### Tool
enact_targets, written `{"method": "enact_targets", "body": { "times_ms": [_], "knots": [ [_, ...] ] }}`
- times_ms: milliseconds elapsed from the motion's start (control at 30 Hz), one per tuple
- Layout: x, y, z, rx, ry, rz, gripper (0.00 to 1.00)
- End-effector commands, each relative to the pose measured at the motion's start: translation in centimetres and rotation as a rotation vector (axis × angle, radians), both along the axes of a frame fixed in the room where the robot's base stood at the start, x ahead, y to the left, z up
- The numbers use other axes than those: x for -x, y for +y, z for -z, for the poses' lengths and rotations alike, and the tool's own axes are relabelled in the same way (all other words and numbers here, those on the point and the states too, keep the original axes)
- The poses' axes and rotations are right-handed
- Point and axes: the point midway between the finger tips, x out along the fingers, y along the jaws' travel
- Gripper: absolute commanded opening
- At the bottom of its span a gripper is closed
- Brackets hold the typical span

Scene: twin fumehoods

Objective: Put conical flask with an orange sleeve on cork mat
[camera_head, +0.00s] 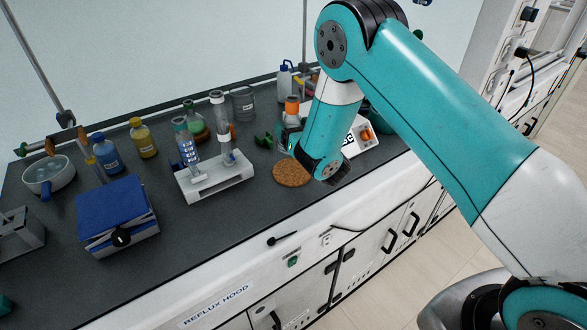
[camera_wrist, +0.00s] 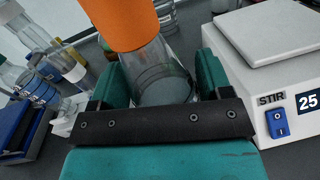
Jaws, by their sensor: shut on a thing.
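The conical flask (camera_wrist: 163,78) is clear glass with an orange sleeve (camera_wrist: 117,22) round its upper part. It stands between the two teal fingers of my gripper (camera_wrist: 160,88), which is shut on it. In the head view the orange sleeve (camera_head: 292,104) shows just left of my arm, and my wrist hides most of the glass. The round cork mat (camera_head: 290,174) lies bare near the bench's front edge, below and in front of the flask in the picture. Whether the flask's base touches the bench cannot be told.
A white stirrer (camera_wrist: 280,60) with a lit display stands close to the right of my gripper. A white rack with glass tubes (camera_head: 216,178) stands left of the mat.

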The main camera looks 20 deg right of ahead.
Motion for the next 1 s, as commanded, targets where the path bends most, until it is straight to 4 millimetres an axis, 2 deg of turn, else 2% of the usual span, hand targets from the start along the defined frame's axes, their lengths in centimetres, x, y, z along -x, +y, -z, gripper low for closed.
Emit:
{"method": "enact_targets", "body": {
  "times_ms": [33, 100, 367, 600, 1000],
  "knots": [
    [0.0, 0.0, 2.0, 0.0, -0.002, 0.0, 0.25],
    [0.0, 0.0, 3.0, 0.0, -0.002, 0.0, 0.25],
    [0.0, 0.0, 4.6, 0.0, -0.002, -0.001, 0.25],
    [0.0, 0.0, 8.0, -0.001, -0.002, 0.0, 0.25],
    [0.0, 0.0, 8.3, 0.0, -0.002, -0.001, 0.25]
  ]
}}
